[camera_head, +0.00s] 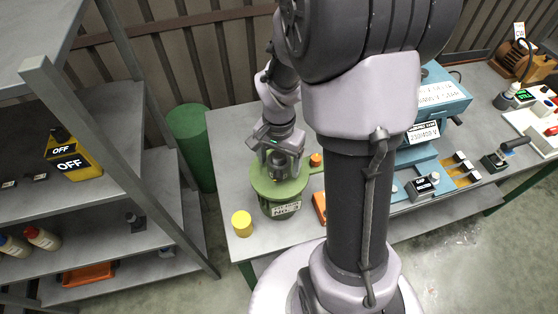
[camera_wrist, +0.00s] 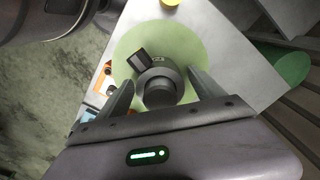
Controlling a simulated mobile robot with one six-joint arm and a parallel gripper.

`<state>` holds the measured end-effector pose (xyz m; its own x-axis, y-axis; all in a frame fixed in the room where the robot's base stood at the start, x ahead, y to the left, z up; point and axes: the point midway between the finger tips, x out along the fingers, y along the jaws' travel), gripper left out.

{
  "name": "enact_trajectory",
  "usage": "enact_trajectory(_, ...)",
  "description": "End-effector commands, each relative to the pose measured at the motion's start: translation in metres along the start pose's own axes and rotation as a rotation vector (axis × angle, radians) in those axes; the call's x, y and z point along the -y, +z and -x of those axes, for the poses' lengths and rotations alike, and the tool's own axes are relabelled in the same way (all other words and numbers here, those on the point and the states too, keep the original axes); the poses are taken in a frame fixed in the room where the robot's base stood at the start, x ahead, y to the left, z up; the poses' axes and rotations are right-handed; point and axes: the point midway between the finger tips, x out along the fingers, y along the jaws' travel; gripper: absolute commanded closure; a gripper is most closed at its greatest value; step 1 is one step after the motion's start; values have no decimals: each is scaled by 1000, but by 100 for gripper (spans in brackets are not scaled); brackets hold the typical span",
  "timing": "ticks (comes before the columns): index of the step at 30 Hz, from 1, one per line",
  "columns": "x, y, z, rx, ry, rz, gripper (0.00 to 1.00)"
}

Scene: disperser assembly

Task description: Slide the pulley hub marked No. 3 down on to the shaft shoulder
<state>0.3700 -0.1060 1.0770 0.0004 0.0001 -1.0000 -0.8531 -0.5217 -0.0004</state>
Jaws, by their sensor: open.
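A grey round hub-like part (camera_wrist: 160,72) with a small label stands at the middle of a round green plate (camera_wrist: 185,45) in the wrist view. A darker cylinder end (camera_wrist: 160,93) shows on the near side of it; I cannot tell which is shaft and which is hub. A dark tag (camera_wrist: 138,60) is beside the part. The number cannot be read. My gripper (camera_wrist: 160,77) is open, with one finger on each side of the part and apparent gaps. In the head view my gripper (camera_head: 278,160) is over the green stand (camera_head: 264,184), hiding most of the part.
A yellow cylinder (camera_head: 241,224) stands at the table's front-left corner. Orange blocks (camera_head: 319,206) lie right of the stand. A blue machine (camera_head: 436,100) stands farther right, partly behind my arm. Grey shelving (camera_head: 130,170) is on the left, a green drum (camera_head: 190,145) behind.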

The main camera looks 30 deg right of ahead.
Motion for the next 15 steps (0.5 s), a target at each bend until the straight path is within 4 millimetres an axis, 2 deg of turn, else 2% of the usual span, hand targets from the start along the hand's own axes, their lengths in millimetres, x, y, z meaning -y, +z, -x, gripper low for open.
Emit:
enact_trajectory(5,0,0,9,-1,-1,1,23)
enact_trajectory(8,0,0,32,-2,-2,0,23)
enact_trajectory(15,1,-1,109,-4,-3,1,23)
